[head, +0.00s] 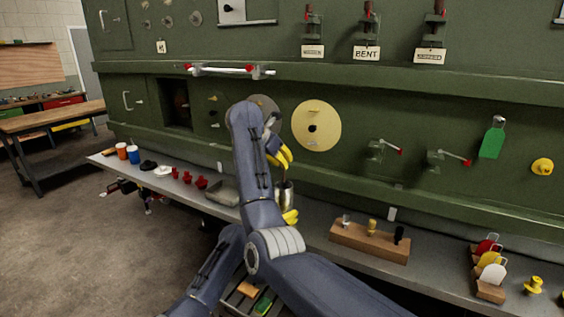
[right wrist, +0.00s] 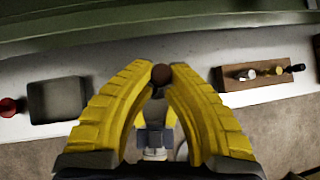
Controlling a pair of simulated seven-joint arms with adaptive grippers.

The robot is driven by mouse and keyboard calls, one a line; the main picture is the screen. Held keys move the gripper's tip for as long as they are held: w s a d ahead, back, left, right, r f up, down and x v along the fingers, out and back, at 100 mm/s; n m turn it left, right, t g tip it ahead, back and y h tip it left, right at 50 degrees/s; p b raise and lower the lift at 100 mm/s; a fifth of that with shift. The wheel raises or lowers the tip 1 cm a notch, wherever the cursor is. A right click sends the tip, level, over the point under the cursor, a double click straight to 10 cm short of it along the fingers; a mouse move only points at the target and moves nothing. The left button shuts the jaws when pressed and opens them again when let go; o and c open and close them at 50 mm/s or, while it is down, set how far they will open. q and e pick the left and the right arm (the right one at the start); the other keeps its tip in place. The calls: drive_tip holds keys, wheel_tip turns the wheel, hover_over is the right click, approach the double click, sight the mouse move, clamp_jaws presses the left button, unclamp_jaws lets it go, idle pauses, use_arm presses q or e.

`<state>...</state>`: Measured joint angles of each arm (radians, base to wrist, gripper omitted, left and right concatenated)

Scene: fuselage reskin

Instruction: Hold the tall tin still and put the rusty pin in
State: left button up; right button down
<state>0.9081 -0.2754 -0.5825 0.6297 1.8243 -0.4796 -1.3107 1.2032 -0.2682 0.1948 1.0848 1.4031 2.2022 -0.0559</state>
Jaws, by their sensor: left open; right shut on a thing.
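The tall tin (head: 284,192) is a shiny metal cylinder at the shelf's front, partly hidden by my arm and yellow fingers. My left gripper (head: 290,216) is open, low beside the tin; whether it touches the tin cannot be told. My right gripper (head: 281,157) is above the tin, fingers downward. In the right wrist view its fingertips close on the rusty pin (right wrist: 161,74), whose round brown head shows between them.
A grey shelf (head: 320,262) runs along the green panel. A grey tray (head: 222,193) is left of the tin; a wooden block (head: 368,243) with handled pieces is right. Red pieces (head: 188,178) and cups (head: 133,154) stand farther left. A cream disc (head: 328,133) is on the panel.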

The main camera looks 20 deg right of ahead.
use_arm(q)
drive_tip(key=shift+c, duration=0.5)
drive_tip(key=c, duration=0.7)
